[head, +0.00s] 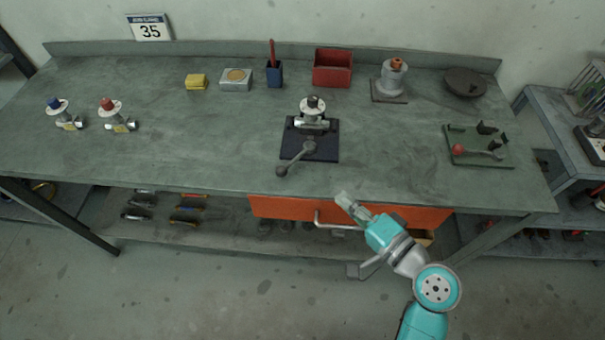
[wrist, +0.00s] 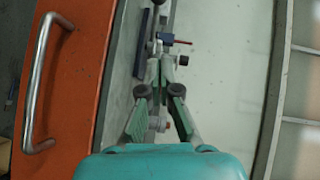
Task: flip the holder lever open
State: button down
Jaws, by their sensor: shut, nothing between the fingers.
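A grey lever with a round end (head: 296,158) slants toward the bench's front edge from this plate. A green plate (head: 479,160) at the right has dark upright brackets and a red-knobbed lever (head: 470,150) lying low across it. Which of the two is the holder lever I cannot tell. My gripper (head: 343,198) is shut and empty in front of the bench's front edge, apart from both levers; its fingers also show in the wrist view (wrist: 160,68).
An orange drawer (head: 281,207) with a metal handle (head: 318,219) is below the benchtop near my gripper. Two valves (head: 110,107) (head: 59,105) stand at left. A red bin (head: 332,68), blue cup (head: 274,74) and grey flanged part (head: 392,80) stand at the back.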

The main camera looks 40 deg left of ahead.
send_near(286, 171)
jog(key=w+a, duration=0.2)
jog(key=w, duration=0.1)
jog(key=w+a, duration=0.1)
jog(key=w, duration=0.1)
jog(key=shift+f, duration=0.3)
jog(key=shift+s+a+f, duration=0.15)
jog(key=shift+s+a, duration=0.1)
jog(key=shift+a, duration=0.25)
jog(key=shift+s+a+f, duration=0.1)
jog(key=shift+s+a, duration=0.15)
jog(key=shift+a, duration=0.25)
jog(key=shift+s+a+f, duration=0.2)
jog(key=shift+s+a, duration=0.2)
jog(key=shift+a, duration=0.4)
jog(key=shift+s+a, duration=0.1)
